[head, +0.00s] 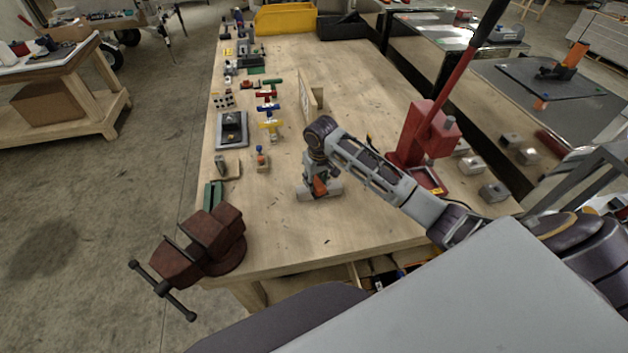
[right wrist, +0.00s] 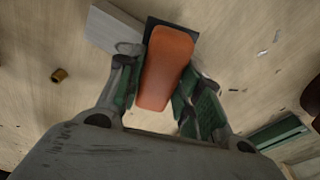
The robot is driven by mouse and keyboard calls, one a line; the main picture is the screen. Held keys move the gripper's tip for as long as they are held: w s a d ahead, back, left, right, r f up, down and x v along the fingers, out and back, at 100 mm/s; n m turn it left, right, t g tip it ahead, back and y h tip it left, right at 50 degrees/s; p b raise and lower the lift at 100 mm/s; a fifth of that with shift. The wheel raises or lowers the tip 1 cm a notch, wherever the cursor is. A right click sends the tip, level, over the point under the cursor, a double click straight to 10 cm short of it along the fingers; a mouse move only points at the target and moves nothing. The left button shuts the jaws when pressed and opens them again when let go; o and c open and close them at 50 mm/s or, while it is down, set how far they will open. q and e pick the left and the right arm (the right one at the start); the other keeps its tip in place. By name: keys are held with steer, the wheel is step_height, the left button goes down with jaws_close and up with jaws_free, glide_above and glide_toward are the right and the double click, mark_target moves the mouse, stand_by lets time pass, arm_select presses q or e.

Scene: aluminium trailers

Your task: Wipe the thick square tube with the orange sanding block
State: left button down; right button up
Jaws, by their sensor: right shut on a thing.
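The orange sanding block (head: 319,186) is between the fingers of my right gripper (head: 317,184), over the workbench. In the right wrist view the block (right wrist: 166,68) shows its orange back and dark base, and the right gripper (right wrist: 160,95) is shut on it from both sides. The thick square tube (head: 333,190) is a short grey piece lying on the bench under the gripper. One end of the tube (right wrist: 112,28) also shows in the right wrist view, beside the block's dark base. Whether block and tube touch is hidden. My left gripper is not in view.
A dark red vise (head: 205,243) is at the bench's front left corner. A red press (head: 423,135) with a long lever stands to the right. Small parts and clamps (head: 268,105) line the left side. A wooden bracket (head: 310,97) stands behind the gripper. The front middle is mostly clear.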

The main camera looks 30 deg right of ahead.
mark_target(333, 184)
steer(key=shift+s+d+r, duration=0.1)
steer(key=shift+s+d, duration=0.1)
steer(key=shift+d, duration=0.55)
steer(key=shift+s+d, duration=0.2)
steer(key=shift+d, duration=0.5)
steer(key=shift+s+d, duration=0.25)
steer(key=shift+d, duration=0.65)
steer(key=shift+s+d, duration=0.2)
steer(key=shift+d, duration=0.7)
steer(key=shift+a, duration=0.2)
steer(key=shift+w+a+f, duration=0.1)
steer(key=shift+w+a, duration=0.1)
steer(key=shift+a, duration=0.65)
steer(key=shift+w+a+f, duration=0.1)
steer(key=shift+w+a, duration=0.1)
steer(key=shift+a, duration=0.6)
steer(key=shift+a, duration=0.15)
steer(key=shift+w+a, duration=0.25)
steer(key=shift+a, duration=0.6)
steer(key=shift+w+a, duration=0.25)
steer(key=shift+a, duration=0.55)
steer(key=shift+r, duration=0.15)
